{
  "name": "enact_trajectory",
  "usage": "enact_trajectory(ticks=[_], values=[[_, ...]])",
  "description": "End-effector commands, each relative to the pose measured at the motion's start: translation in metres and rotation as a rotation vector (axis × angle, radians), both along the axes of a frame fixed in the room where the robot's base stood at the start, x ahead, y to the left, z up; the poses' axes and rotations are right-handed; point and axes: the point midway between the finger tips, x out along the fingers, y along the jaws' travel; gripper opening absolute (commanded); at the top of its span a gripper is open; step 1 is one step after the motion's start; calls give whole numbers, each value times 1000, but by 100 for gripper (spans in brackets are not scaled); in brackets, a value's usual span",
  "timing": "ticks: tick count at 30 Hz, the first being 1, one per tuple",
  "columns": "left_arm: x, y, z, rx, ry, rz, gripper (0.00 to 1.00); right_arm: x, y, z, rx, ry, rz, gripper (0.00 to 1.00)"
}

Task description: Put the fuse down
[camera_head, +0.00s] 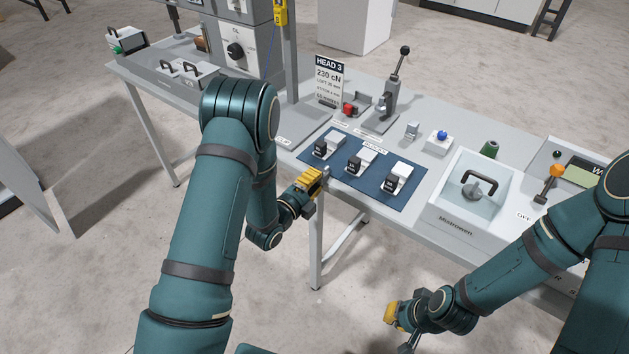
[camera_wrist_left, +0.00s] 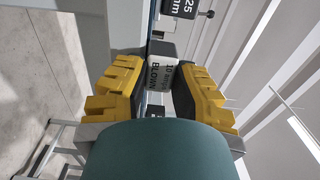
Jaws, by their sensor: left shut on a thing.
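My left gripper (camera_head: 318,178) is at the front edge of the table, beside the left end of the blue mat. Its yellow fingers (camera_wrist_left: 160,95) are shut on the fuse (camera_wrist_left: 160,76), a small pale block whose dark lettering seems to read "10 amp blown". In the head view only a small grey end of the fuse (camera_head: 325,171) shows past the fingers; the rest is hidden. My right gripper (camera_head: 392,314) is low in front of the table, away from everything; its finger gap cannot be made out.
The blue mat (camera_head: 346,185) carries three black-and-white labelled blocks, one of them (camera_head: 361,160) in the middle. A white bin with a dark handle (camera_head: 450,213) stands to the right. A lever press (camera_head: 388,100) and a "HEAD 3" sign (camera_head: 329,78) stand behind. The mat's front strip is bare.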

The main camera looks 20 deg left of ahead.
Motion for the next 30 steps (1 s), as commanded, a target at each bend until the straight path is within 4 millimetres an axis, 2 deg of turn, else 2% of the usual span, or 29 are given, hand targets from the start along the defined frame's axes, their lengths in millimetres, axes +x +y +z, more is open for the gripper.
enact_trajectory(ticks=[5,6,7,20,23,30], values=[[0,0,-4,0,0,0,0,0,0,-6,0,0,1,0],[0,0,-3,0,1,0,42,0,0,-4,0,1,1,0],[0,0,-3,0,1,0,49,0,0,-4,0,1,1,0],[0,0,2,0,1,0,49,0,0,2,0,0,0,0],[-14,5,-1,-1,4,0,49,0,0,0,0,0,0,0],[-61,23,-1,-1,6,2,49,0,0,-1,0,0,0,0]])
